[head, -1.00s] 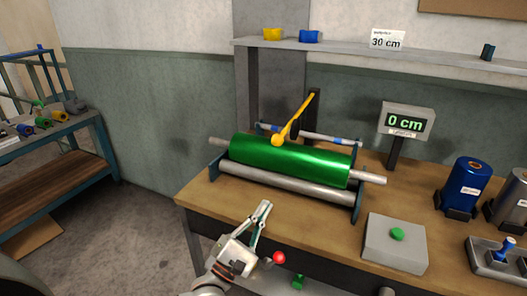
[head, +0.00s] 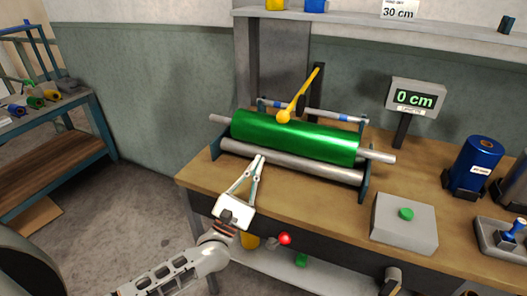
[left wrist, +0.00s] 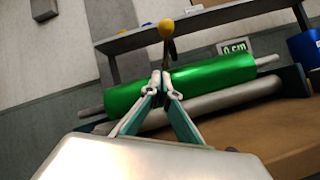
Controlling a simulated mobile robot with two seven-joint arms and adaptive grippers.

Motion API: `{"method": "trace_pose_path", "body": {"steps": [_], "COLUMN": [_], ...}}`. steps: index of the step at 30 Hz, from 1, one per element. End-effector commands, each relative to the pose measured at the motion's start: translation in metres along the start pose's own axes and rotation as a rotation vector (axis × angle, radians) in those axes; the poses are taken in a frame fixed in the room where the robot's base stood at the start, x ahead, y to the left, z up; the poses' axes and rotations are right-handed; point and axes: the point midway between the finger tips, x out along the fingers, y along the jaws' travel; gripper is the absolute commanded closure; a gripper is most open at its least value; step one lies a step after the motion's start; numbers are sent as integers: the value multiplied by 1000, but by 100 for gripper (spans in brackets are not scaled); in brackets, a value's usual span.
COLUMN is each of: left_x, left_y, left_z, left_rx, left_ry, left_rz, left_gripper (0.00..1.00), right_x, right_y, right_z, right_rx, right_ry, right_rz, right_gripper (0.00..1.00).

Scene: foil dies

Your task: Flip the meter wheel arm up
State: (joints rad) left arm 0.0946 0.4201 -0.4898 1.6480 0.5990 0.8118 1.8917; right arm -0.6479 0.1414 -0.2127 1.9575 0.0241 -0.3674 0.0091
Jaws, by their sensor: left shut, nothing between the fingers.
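The yellow meter wheel arm (head: 302,92) slants up to the right in the head view, with its round end (head: 283,116) low against the green foil roll (head: 290,138). In the left wrist view its yellow tip (left wrist: 166,28) shows above the roll, beyond my fingers. My left gripper (head: 260,158) is shut and empty, in front of the roll and the steel roller, apart from the yellow arm. Its fingertips meet in the left wrist view (left wrist: 161,75). My right gripper is not in view.
The roll sits in a blue-sided stand on the wooden bench (head: 325,205). A display (head: 415,98) reads "0 cm". A grey box with a green button (head: 406,214) and a blue roll (head: 474,164) stand to the right. A shelf (head: 400,22) runs behind.

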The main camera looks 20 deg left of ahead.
Motion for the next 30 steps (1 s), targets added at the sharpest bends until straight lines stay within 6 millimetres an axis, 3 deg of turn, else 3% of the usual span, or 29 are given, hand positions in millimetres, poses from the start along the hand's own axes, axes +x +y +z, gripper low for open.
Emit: {"method": "trace_pose_path", "body": {"steps": [14, 21, 30], "left_x": [92, 97, 97], "left_y": [2, 1, 0], "left_z": [2, 34, 40], "left_rx": [0, -1, 1], "left_ry": [-3, -2, 0], "left_rz": [3, 1, 1], "left_gripper": [100, 100, 100], "right_x": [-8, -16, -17], "right_y": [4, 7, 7], "right_z": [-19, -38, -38], "right_rx": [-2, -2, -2], "right_ry": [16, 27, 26], "right_rz": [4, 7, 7], "right_gripper": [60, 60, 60]}}
